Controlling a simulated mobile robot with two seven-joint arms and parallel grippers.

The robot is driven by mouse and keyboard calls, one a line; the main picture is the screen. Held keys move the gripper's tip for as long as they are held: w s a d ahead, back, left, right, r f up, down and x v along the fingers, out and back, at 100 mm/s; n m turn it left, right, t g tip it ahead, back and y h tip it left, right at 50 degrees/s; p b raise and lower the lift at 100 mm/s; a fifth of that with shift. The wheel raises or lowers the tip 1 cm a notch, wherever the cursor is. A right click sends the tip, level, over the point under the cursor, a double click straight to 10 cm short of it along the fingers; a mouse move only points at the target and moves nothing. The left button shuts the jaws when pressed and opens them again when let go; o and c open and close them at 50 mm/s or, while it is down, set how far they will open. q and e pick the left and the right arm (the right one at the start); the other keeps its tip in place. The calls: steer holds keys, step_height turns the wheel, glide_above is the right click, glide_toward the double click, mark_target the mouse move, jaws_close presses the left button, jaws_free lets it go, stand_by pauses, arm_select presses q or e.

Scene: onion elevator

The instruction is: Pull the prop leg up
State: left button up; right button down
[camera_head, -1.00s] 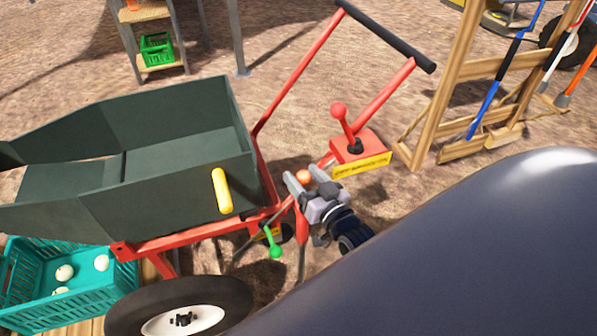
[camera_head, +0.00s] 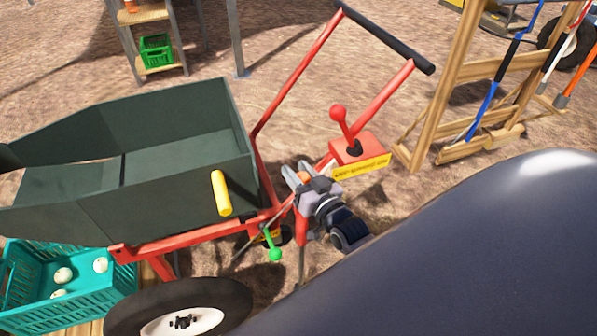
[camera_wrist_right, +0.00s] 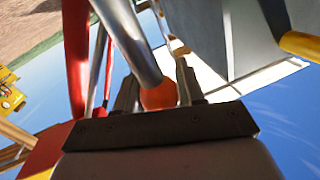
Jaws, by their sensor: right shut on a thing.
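My right gripper (camera_head: 302,174) is shut on an orange ball knob (camera_head: 303,177) beside the red frame of the cart. In the right wrist view the orange knob (camera_wrist_right: 160,97) sits between the two fingers, at the end of a grey metal tube (camera_wrist_right: 128,42). A red leg (camera_head: 301,232) hangs below the gripper, close to upright, and its lower end is near the ground. The gripper hides how the knob and this leg join. My left gripper is not in view.
The dark green cart bin (camera_head: 180,160) has a yellow handle (camera_head: 221,192). A green-knobbed lever (camera_head: 274,252) is below. A red lever box (camera_head: 358,152) stands close right of the gripper. A teal crate (camera_head: 110,292) with onions is at lower left. A wooden tool rack (camera_head: 450,90) is at right.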

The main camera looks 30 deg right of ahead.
arm_select(q)
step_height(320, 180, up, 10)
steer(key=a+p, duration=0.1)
steer(key=p, duration=1)
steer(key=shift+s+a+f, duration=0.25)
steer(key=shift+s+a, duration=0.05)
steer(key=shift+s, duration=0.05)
arm_select(e)
step_height(320, 180, up, 12)
steer(key=shift+r, duration=0.15)
steer(key=shift+w, duration=0.1)
steer(key=c, duration=0.7)
jaws_free()
steer(key=shift+r, duration=0.15)
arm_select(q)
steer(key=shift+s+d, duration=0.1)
